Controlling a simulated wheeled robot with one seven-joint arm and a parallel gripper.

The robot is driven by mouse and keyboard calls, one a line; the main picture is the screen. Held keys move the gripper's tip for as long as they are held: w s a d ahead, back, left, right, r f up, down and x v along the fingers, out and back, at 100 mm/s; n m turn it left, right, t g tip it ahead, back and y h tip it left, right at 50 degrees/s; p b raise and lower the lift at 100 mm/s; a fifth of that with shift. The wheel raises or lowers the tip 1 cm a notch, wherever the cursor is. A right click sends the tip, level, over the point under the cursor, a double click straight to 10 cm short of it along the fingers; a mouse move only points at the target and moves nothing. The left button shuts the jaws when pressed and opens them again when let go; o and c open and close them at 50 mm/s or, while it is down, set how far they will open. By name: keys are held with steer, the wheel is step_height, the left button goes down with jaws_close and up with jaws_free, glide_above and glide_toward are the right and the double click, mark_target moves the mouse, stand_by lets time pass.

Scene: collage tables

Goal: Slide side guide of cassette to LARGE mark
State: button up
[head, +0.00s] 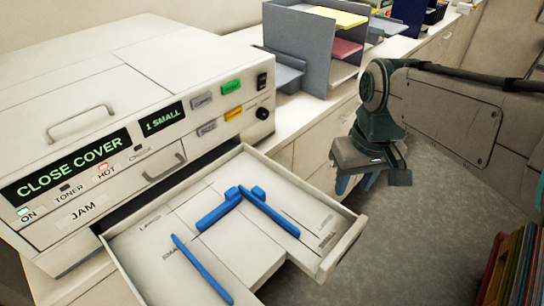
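The cassette (349,243) is a pale tray pulled out of the front of the copier. Blue guides lie in it: a long bar (203,270) towards the front left, a tabbed bar (218,212) in the middle, and a long slanted bar (272,215) to its right with a tab beside its upper end. Small printed marks show near the left and right edges; LARGE and SMALL are faintly readable. The front-left bar lies near the left SMALL mark. My gripper (355,184) hangs right of the cassette, apart from it, fingers apart and empty.
The copier (130,110) has lit displays reading CLOSE COVER and 1 SMALL. A grey paper organiser (300,40) stands on the counter behind. Upright coloured folders (515,275) are at the bottom right. Open floor (420,230) lies right of the cassette.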

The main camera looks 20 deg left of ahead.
steer(key=w+a+r+n, duration=0.1)
steer(key=a+r+n, duration=0.2)
steer(key=a, duration=0.6)
steer(key=n+g, duration=0.1)
steer(key=n, duration=0.3)
glide_toward(258, 190)
steer(key=shift+h, duration=0.3)
steer(key=f, duration=0.9)
steer(key=shift+a+f+p, duration=0.25)
steer(key=shift+f+p, duration=0.15)
